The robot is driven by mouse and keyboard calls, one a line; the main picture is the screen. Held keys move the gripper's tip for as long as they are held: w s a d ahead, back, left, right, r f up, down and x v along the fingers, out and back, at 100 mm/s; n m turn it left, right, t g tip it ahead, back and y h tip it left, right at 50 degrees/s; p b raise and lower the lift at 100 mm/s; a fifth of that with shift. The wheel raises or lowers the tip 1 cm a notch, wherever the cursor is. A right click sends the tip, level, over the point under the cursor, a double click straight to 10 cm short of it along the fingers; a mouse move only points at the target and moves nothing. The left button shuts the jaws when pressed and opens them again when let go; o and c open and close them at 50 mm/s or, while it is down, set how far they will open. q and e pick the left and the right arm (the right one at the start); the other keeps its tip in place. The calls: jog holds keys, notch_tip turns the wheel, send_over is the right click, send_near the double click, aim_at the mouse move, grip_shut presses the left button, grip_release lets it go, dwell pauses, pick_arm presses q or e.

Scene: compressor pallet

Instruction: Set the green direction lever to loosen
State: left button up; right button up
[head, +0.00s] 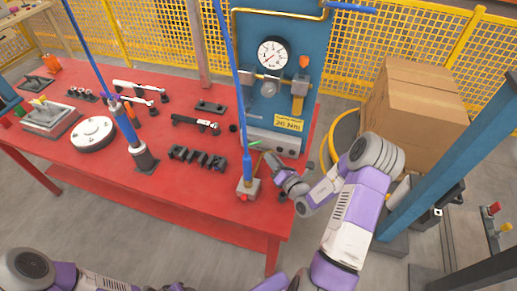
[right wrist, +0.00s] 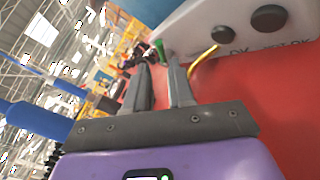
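The green direction lever (head: 256,142) shows as a small green piece near the front right of the red table, beside the grey button panel. It also shows in the right wrist view (right wrist: 160,48), just beyond the fingertips and close to the panel's edge. My right gripper (head: 263,155) is right by it; its two fingers stand apart in the right wrist view (right wrist: 158,66), with nothing seen between them. I cannot tell whether a finger touches the lever. The lever's base and any setting marks are not readable. My left arm shows at the bottom left, its gripper out of view.
The grey panel (head: 270,141) with black buttons stands below a blue board with a gauge (head: 272,54). A blue-handled tool (head: 247,165) stands upright just left of my right gripper. Black blocks (head: 197,158) and wrenches lie farther left on the red table (head: 200,210).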

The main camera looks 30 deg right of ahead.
jog(key=shift+w, duration=0.55)
jog(key=w+b, duration=0.1)
jog(key=w, duration=0.5)
jog(key=shift+w, duration=0.15)
grip_shut()
